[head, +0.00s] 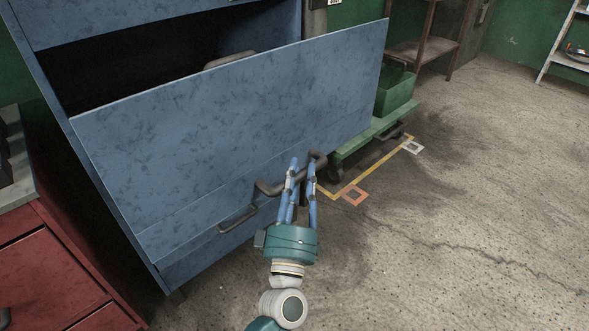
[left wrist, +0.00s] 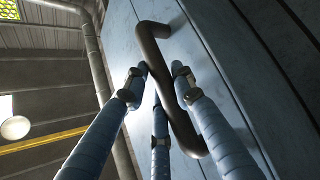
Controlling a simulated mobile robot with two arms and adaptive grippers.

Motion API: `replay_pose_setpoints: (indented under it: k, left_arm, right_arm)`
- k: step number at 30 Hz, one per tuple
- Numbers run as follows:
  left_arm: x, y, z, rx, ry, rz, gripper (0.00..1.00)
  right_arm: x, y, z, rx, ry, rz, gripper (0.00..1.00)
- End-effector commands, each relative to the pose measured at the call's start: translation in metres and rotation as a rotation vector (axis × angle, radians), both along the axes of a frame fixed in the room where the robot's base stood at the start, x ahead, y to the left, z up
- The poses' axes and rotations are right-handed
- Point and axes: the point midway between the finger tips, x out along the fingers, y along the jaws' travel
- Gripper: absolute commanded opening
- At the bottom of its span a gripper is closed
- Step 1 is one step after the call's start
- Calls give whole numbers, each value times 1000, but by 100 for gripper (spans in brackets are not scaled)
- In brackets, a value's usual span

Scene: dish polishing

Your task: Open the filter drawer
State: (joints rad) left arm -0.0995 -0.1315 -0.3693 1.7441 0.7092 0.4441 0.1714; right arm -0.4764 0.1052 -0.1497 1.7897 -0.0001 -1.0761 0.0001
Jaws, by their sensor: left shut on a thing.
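The blue cabinet (head: 54,85) stands at the left of the head view. Its big drawer (head: 240,120) is pulled out, with its front panel standing away from the frame and a dark gap above and behind it. A dark bar handle (head: 267,189) is on the drawer's front. My left gripper (head: 302,170) is shut on this handle. In the left wrist view the handle (left wrist: 168,75) runs between the blue fingers of my left gripper (left wrist: 158,85). My right gripper is not in view.
A grey-brown rounded thing (head: 230,58) shows partly inside the drawer. A second handle (head: 238,220) is lower on the cabinet. A red cabinet (head: 60,280) stands close at left. A green cart (head: 375,135) with a green bin (head: 395,92) is behind the drawer.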

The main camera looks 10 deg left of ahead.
Motion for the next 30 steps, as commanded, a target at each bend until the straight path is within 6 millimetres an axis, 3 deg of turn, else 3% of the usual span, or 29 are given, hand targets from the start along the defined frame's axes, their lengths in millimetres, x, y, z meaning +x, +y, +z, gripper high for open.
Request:
replay_pose_setpoints:
  k: [11, 12, 14, 24, 30]
  left_arm:
    - [-1, 1, -2, 4, 4, 3, 0]
    - [-1, 1, -2, 4, 4, 3, 33]
    - [-1, 0, -2, 3, 4, 3, 45]
    - [-3, 0, -2, 1, 2, 2, 45]
    - [-28, -1, -14, 3, 5, 0, 45]
  right_arm:
    - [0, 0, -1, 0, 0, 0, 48]
    - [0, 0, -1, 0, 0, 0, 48]
    - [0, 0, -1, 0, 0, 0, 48]
    - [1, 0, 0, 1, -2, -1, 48]
    - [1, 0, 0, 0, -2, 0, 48]
